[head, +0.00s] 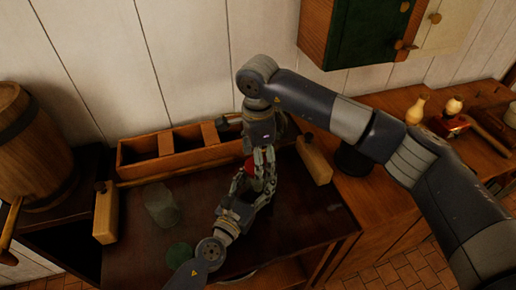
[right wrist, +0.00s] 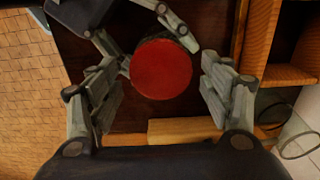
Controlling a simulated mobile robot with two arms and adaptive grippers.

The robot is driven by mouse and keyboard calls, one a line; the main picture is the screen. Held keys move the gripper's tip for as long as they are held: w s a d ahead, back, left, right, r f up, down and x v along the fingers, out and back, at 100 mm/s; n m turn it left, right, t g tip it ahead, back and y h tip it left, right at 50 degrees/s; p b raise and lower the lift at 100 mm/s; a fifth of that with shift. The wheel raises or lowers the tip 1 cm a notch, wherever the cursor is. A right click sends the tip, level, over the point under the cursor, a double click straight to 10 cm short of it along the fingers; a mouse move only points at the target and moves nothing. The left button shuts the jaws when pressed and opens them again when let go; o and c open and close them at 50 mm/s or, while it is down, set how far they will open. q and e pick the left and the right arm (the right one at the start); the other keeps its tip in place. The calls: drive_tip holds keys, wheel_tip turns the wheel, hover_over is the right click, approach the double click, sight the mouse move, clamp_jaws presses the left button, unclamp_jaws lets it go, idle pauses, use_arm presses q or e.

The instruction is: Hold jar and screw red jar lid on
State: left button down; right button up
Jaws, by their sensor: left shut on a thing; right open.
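The red jar lid (right wrist: 162,69) shows as a round disc from above in the right wrist view, and a small red part (head: 249,163) shows between the grippers in the head view. My left gripper (head: 250,188) is shut on the jar, which is mostly hidden beneath the lid and behind the fingers. Its fingers also show beside the lid in the right wrist view (right wrist: 150,30). My right gripper (right wrist: 160,95) points down from above. Its fingers are open on either side of the lid, with gaps to it. I cannot tell how tightly the lid sits.
On the dark table (head: 135,245) stand another clear glass jar (head: 162,207) and a flat green disc (head: 180,255). A wooden compartment box (head: 160,165) is at the back. Wooden blocks (head: 105,212) (head: 314,160) stand left and right. A barrel (head: 35,145) is at far left.

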drive_tip(key=shift+f, duration=0.35)
drive_tip(key=c, duration=1.1)
drive_tip(key=m, duration=1.1)
drive_tip(key=o, duration=1.2)
drive_tip(key=shift+o, duration=0.2)
